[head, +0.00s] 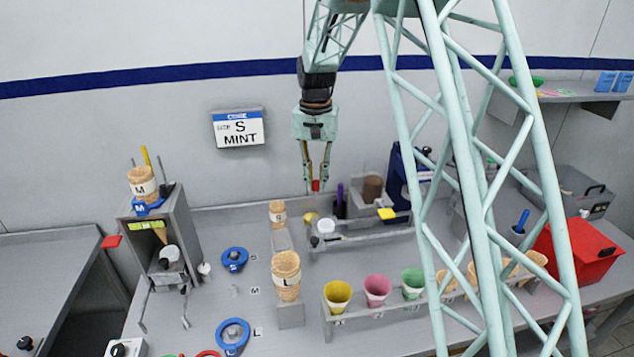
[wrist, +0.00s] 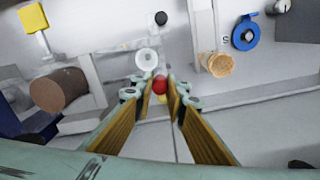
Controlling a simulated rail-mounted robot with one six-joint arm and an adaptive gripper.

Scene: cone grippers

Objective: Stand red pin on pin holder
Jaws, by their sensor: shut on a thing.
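The red pin (head: 315,187) is between the fingertips of my gripper (head: 315,180), which points down above the back of the counter. In the wrist view its round red top (wrist: 160,84) shows between the fingertips (wrist: 160,92); the rest is hidden or too small to make out. Below it, apart from it, is a grey rack (head: 350,235) with a white cup-like piece (head: 326,226), a yellow round piece (head: 311,218) and a black knob (head: 314,241). I cannot tell which part is the pin holder.
A cone marked S (head: 278,212) and a cone marked L (head: 286,272) stand left of the rack. A brown cylinder (head: 372,188) and a yellow square (head: 387,214) are to its right. Yellow (head: 337,294), pink (head: 377,288) and green (head: 413,282) cups stand in front.

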